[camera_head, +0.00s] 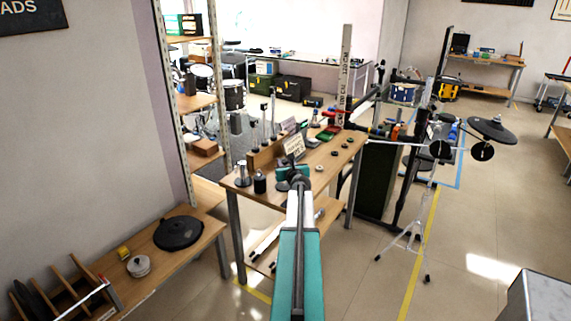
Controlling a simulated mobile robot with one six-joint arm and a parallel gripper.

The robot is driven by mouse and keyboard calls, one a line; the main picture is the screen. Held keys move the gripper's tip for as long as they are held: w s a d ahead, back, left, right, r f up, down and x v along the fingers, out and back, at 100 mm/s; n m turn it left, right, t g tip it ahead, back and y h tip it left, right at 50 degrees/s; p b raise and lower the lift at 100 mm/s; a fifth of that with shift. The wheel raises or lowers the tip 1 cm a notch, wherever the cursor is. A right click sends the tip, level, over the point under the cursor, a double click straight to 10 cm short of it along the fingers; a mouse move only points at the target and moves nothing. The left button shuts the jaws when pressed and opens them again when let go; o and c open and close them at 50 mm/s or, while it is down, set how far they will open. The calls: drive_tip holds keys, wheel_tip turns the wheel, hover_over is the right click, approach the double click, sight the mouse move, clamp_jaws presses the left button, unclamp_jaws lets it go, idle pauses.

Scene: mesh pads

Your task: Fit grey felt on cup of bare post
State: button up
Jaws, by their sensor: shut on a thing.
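My gripper (292,180) is at the end of my teal and white arm, over the front part of the wooden workbench. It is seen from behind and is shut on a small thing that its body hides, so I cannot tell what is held. Several thin upright posts (264,122) stand at the back left of the bench, beyond my gripper. They are too small to tell which is bare or to make out a cup. Small dark discs (335,153) lie on the bench to the right; I cannot tell whether any is the grey felt.
A dark bottle (260,183) and a metal cylinder (242,174) stand left of my gripper. A small sign (293,146) stands behind it. A cymbal stand (427,200) is right of the bench. A low bench (205,232) holds a black round pad (178,233).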

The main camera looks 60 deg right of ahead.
drive_tip(key=shift+f, duration=0.25)
drive_tip(key=o, duration=1.1)
drive_tip(key=shift+s, duration=0.1)
drive_tip(key=shift+b+v, duration=0.75)
drive_tip(key=shift+v, duration=6.05)
drive_tip(key=shift+r, duration=0.1)
